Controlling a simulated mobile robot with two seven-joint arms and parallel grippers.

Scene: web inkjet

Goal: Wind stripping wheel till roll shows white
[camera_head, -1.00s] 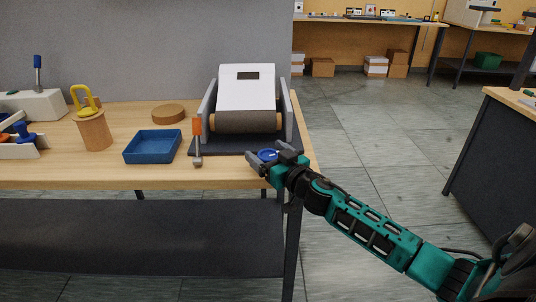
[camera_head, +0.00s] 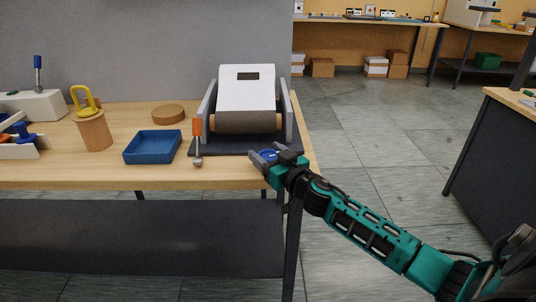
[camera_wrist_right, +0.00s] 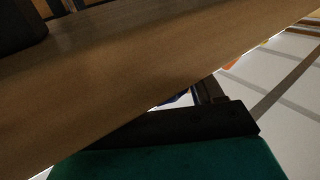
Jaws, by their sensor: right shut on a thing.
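The printer-like machine (camera_head: 246,88) stands on a dark base at the table's right end, with a white sloped cover. Its roll (camera_head: 246,121) looks grey-brown across its visible width, with tan ends; no white shows on it. The blue stripping wheel (camera_head: 269,155) is at the base's front right corner. My right gripper (camera_head: 265,157) is shut on this wheel, and its fingers partly hide it. In the dark right wrist view, a gripper finger (camera_wrist_right: 185,122) lies close to the table edge, with a sliver of blue beside it. My left gripper is not in view.
An orange-handled lever (camera_head: 197,136) stands at the base's front left. A blue tray (camera_head: 153,147), a cork-coloured disc (camera_head: 168,113) and a tan cylinder with a yellow handle (camera_head: 94,130) are further left.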

